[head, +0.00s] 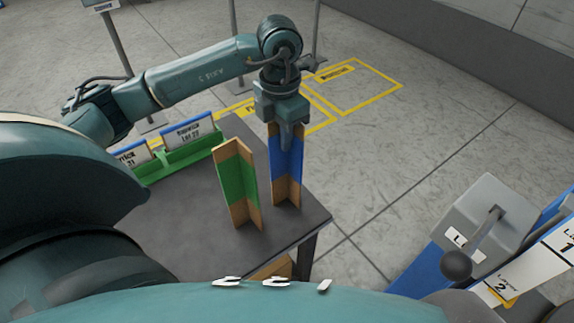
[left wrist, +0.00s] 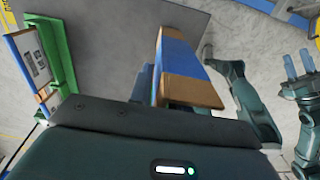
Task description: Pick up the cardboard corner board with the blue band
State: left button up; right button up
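The cardboard corner board with the blue band (head: 288,172) stands upright on the dark table, its brown ends showing above and below the band. It also shows in the left wrist view (left wrist: 190,68), close to my gripper. My left gripper (head: 285,143) points down at the board's top, with a finger overlapping the blue band. In the left wrist view, finger parts lie against or beside one wall of the board; whether they are closed on it is unclear. My right gripper (left wrist: 298,64) shows at the right of the left wrist view, its two fingers apart and nothing between them.
A similar board with a green band (head: 238,182) stands just left of the blue one. Green holders with label cards (head: 188,135) line the table's back left. The table (head: 185,215) ends just right of the boards. A grey lever box (head: 485,215) stands at right.

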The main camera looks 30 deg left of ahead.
pick_arm(q)
grip_shut()
